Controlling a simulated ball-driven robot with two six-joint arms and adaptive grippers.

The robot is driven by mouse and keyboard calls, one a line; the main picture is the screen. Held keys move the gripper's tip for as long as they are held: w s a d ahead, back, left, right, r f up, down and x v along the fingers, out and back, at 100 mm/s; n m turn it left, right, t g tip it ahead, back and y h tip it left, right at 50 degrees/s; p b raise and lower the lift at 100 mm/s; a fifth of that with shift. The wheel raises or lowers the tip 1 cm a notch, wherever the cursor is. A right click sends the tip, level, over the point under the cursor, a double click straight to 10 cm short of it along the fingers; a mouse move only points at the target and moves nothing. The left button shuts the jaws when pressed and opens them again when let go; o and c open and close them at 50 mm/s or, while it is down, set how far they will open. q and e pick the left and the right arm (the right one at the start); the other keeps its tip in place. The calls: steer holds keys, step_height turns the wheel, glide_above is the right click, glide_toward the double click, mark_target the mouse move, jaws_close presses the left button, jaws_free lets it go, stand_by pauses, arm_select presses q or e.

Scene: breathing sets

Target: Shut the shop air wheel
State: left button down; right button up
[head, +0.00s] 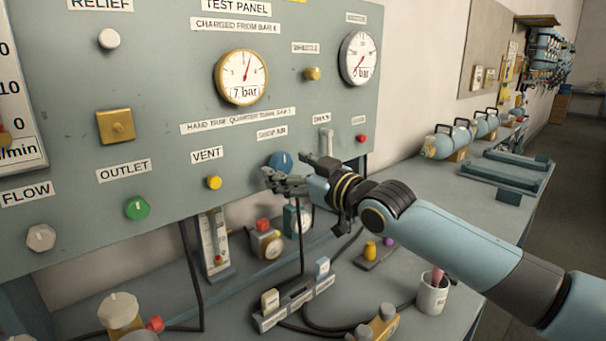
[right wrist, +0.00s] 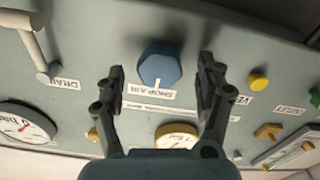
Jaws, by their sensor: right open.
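The shop air wheel (head: 281,161) is a blue knob on the grey-green test panel, below the "SHOP AIR" label. It also shows in the right wrist view (right wrist: 160,64) as a blue, many-sided knob with a white mark near its label. My right gripper (head: 271,180) is open at the panel, just below the wheel in the head view and partly covering it. In the right wrist view its two dark fingers stand apart, one on each side of the wheel, with nothing held. Whether they touch it cannot be told. My left gripper is not in view.
The yellow vent knob (head: 214,182) and green outlet knob (head: 137,208) are left of the wheel. A pale drain lever (head: 326,142) and a red knob (head: 361,138) are to its right. Bottles, a mug (head: 432,294) and blocks stand on the bench below.

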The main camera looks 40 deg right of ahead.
steer(key=shift+s+d, duration=0.2)
steer(key=shift+s, duration=2.4)
steer(key=shift+f, duration=0.1)
